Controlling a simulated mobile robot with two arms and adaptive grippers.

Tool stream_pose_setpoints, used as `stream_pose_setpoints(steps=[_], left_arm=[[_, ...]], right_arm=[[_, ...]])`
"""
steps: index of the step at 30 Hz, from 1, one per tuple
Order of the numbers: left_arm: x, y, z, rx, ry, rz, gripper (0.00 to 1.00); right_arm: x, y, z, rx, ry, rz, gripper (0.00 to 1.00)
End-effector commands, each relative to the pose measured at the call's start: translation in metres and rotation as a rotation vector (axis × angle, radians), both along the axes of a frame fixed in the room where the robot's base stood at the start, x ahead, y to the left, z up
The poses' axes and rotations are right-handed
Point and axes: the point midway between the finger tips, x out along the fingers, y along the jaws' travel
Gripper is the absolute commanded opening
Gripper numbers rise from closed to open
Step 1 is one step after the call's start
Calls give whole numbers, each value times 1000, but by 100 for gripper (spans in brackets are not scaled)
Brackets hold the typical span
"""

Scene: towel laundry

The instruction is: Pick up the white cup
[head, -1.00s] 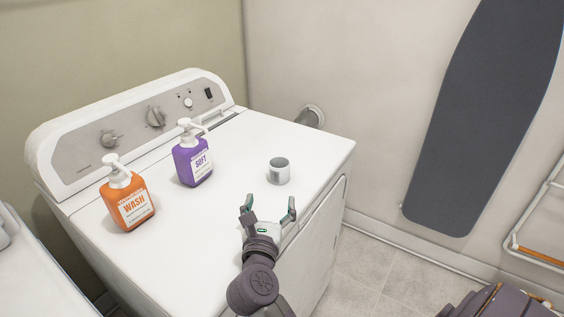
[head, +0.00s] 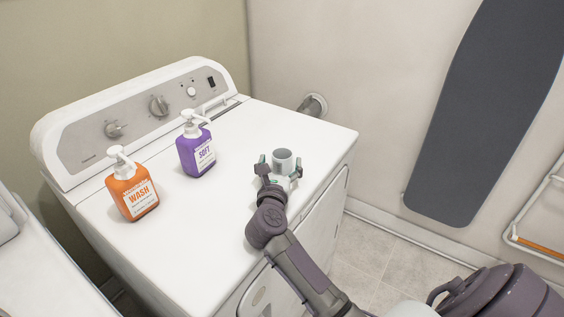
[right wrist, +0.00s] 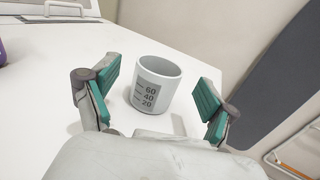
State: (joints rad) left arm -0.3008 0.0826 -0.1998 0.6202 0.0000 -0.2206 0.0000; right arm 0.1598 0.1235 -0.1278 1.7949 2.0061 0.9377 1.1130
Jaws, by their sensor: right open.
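The white cup (head: 283,160) stands upright on top of the white washing machine, near its right side. In the right wrist view the cup (right wrist: 157,84) shows a grey scale with the numbers 60, 40 and 20. My right gripper (head: 280,165) is open, with its fingers pointing at the cup. In the right wrist view its green finger pads (right wrist: 159,97) are to the left and right of the cup, with gaps on both sides. My gripper hides the cup's lower part in the head view. My left gripper is not in view.
An orange WASH pump bottle (head: 133,188) and a purple SOFT pump bottle (head: 196,148) stand to the left on the machine top (head: 225,215). The control panel (head: 140,118) rises at the back. A dark ironing board (head: 485,110) is on the right wall.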

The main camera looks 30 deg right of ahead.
Motion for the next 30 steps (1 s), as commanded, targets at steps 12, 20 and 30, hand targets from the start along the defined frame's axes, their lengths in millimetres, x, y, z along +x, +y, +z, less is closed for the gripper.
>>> stream_pose_setpoints(steps=[12, 20, 30], left_arm=[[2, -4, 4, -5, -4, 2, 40], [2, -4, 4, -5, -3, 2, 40], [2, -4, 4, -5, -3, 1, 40]], right_arm=[[23, -21, 0, 0, 0, -1, 85], [23, -21, 0, 0, 0, -1, 53], [23, -21, 0, 0, 0, -1, 33]])
